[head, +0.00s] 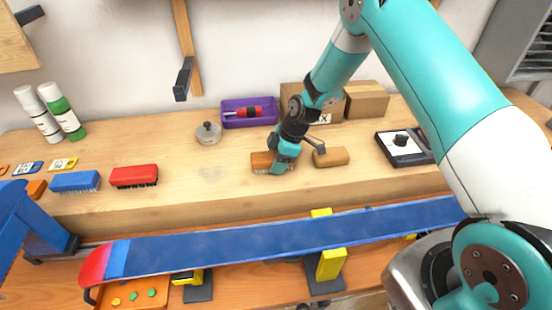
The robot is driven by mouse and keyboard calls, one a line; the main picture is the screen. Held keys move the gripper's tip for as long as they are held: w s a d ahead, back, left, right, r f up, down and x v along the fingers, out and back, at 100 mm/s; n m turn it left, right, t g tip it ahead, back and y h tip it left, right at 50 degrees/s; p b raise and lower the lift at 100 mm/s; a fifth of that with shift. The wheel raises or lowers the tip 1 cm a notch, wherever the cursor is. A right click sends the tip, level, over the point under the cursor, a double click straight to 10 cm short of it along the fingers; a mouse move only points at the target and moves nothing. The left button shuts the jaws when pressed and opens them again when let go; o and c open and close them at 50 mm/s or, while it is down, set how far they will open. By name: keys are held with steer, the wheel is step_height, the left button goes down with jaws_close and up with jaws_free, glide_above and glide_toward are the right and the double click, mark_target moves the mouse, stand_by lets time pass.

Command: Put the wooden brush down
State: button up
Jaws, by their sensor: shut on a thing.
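The wooden brush (261,159) is brown with pale bristles below. It is at the middle of the wooden bench (205,181), at or just above its top; I cannot tell whether the bristles touch. My gripper (283,163) points down and is shut on the brush near its right end, hiding that part. A tan rounded block (331,157) lies just right of my gripper.
A blue brush (75,181) and a red brush (134,175) lie to the left. Behind are a round lidded tin (208,134), a purple tray (249,113) and cardboard boxes (367,101). A blue ski or board (250,242) lies in front. Bench between red and wooden brushes is clear.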

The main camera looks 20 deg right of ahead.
steer(key=shift+f, duration=0.1)
steer(key=o, duration=1)
